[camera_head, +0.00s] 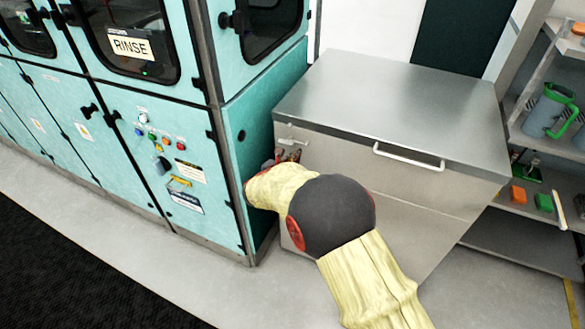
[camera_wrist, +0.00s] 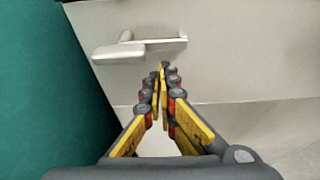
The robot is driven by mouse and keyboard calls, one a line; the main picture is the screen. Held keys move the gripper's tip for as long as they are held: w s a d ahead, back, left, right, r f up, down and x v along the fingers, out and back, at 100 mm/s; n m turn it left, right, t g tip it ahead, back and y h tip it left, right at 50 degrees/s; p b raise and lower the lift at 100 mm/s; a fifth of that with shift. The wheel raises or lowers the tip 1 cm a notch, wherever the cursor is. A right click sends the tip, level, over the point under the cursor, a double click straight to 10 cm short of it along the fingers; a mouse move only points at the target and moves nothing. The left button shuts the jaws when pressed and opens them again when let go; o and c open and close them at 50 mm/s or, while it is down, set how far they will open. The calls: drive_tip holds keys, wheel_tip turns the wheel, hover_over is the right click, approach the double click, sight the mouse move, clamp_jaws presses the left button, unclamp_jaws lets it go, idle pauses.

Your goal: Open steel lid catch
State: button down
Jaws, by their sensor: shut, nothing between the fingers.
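The steel lid catch (camera_wrist: 138,47) shows in the wrist view on the upper front of a pale metal cabinet. It has a small lever sticking out to the left and a thin horizontal bar to the right. In the head view the catch (camera_head: 290,142) is at the cabinet's upper left corner, just under the lid. My gripper (camera_wrist: 162,68) is shut and empty, its fingertips together just below the catch's bar in the wrist view. I cannot tell whether they touch the cabinet. The steel lid (camera_head: 400,95) lies closed on top. My arm hides part of the cabinet front.
A teal rinse machine (camera_head: 235,140) stands close on the left, leaving a narrow gap beside the catch. The lid has a white handle (camera_head: 408,157) at its front. A shelf (camera_head: 500,205) with a green-trimmed jug (camera_head: 548,110) stands at right. Floor in front is clear.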

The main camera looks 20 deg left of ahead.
drive_tip(key=shift+r, duration=0.65)
drive_tip(key=shift+r, duration=0.1)
drive_tip(key=r+n+h+p, duration=0.1)
drive_tip(key=p, duration=0.3)
drive_tip(key=shift+d+r+n+p, duration=0.2)
drive_tip(key=shift+n+p, duration=0.1)
drive_tip(key=shift+p, duration=0.1)
drive_tip(key=shift+f, duration=0.15)
drive_tip(key=f+b, duration=0.1)
drive_tip(key=f, duration=0.1)
drive_tip(key=d+f+b, duration=0.1)
drive_tip(key=f, duration=0.1)
drive_tip(key=shift+f+b, duration=0.15)
drive_tip(key=shift+b, duration=0.25)
drive_tip(key=p+v, duration=0.4)
drive_tip(key=v, duration=0.6)
drive_tip(key=shift+a+r, duration=0.2)
drive_tip(key=shift+r, duration=0.1)
